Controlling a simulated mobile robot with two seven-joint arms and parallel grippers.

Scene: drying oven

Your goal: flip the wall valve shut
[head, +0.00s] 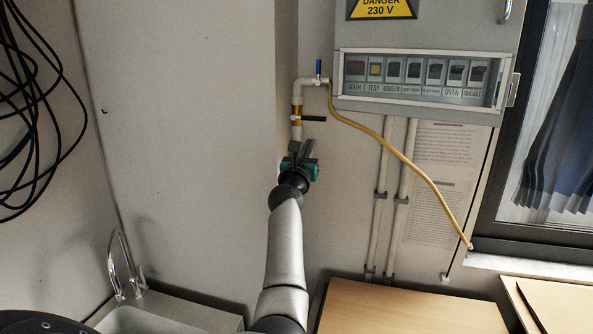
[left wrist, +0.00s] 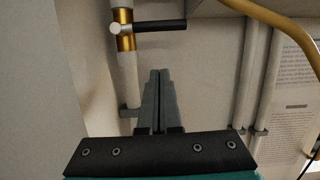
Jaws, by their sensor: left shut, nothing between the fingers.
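The wall valve (head: 297,116) is a brass body on a white vertical pipe, with a black lever (head: 314,118) pointing right, level and across the pipe. In the left wrist view the lever (left wrist: 162,25) lies just beyond my fingertips, with the brass body (left wrist: 124,30) to the left. My left gripper (head: 303,145) is shut and empty, a little below the lever in the picture; its fingers (left wrist: 160,75) are together. It appears apart from the lever. A second, blue handle (head: 318,67) stands upright on the pipe above. My right gripper is out of view.
A grey electrical box (head: 440,30) with a row of switches hangs at upper right. A yellow hose (head: 408,163) runs down to the right. Two white conduits (head: 380,215) stand right of the valve. A wooden surface (head: 400,308) lies below; a sink (head: 160,318) is at lower left.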

